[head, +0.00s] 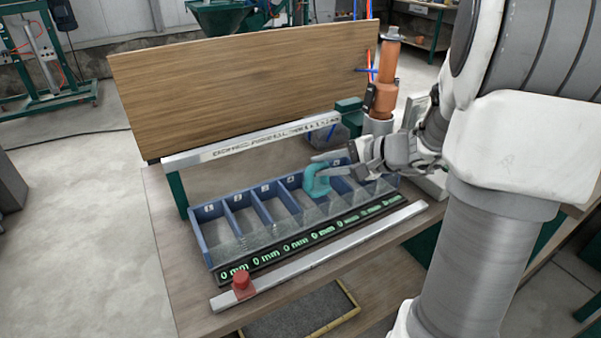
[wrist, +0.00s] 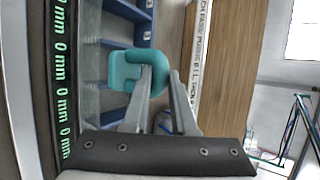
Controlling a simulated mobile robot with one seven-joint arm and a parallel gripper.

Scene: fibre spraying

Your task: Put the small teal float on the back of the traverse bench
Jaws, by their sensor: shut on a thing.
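The small teal float (head: 317,180) is a rounded, C-shaped piece. My gripper (head: 325,165) is shut on it and holds it over the blue compartment tray. In the wrist view the float (wrist: 138,70) sits between the fingertips of my gripper (wrist: 157,78), with one finger overlapping its near side. The traverse bench (head: 160,232) has a wooden top that carries the tray. A tall wooden board (head: 240,85) stands upright behind it. I cannot tell how high the float is above the tray.
The blue tray (head: 196,222) has several compartments, with a display strip (head: 300,243) reading "0 mm" along its front. A light rail (head: 250,140) runs behind it. A front rail (head: 330,255) bears a red knob (head: 242,284). An orange cylinder (head: 386,75) stands at the back right.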

